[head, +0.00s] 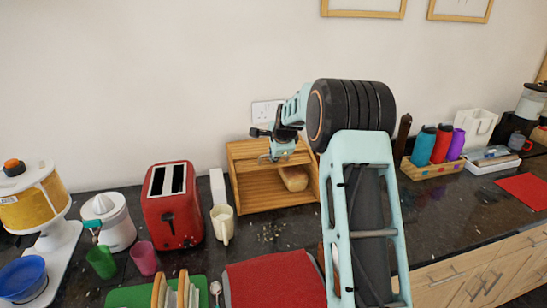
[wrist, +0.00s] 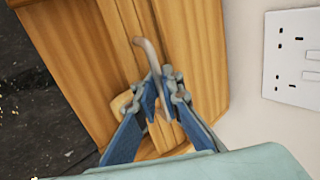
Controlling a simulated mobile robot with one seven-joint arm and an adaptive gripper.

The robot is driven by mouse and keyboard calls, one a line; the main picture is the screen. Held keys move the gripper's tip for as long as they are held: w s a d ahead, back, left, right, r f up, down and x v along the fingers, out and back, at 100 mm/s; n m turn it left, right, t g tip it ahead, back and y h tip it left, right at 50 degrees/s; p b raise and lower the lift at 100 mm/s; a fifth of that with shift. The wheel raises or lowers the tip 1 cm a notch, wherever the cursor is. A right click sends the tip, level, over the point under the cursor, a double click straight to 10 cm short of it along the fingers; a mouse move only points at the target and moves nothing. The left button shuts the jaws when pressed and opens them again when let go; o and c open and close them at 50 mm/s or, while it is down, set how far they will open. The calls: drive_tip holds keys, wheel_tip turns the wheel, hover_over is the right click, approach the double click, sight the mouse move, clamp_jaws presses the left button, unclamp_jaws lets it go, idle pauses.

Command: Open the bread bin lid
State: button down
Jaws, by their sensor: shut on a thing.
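The wooden bread bin (head: 262,198) stands against the wall in the head view. Its front is partly open, with the slatted lid (head: 246,152) raised toward the top, and a bread loaf (head: 295,178) shows inside. My gripper (head: 276,155) is at the lid's front edge. In the wrist view my gripper (wrist: 158,98) has its blue fingers shut on the curved grey metal lid handle (wrist: 149,52). Part of the handle between the fingers is hidden. My arm covers the area right of the bin in the head view.
A white jug (head: 222,223), a red toaster (head: 172,205) and a juicer (head: 108,220) stand left of the bin. Several bottles in a wooden tray (head: 432,170) stand to the right. A wall socket (wrist: 292,55) is close beside the bin.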

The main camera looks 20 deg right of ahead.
drive_tip(key=shift+w+r, duration=0.1)
drive_tip(key=shift+r, duration=0.1)
drive_tip(key=c, duration=2.3)
unclamp_jaws()
drive_tip(key=shift+o, duration=1)
drive_tip(key=shift+s, duration=0.2)
drive_tip(key=v, duration=1.2)
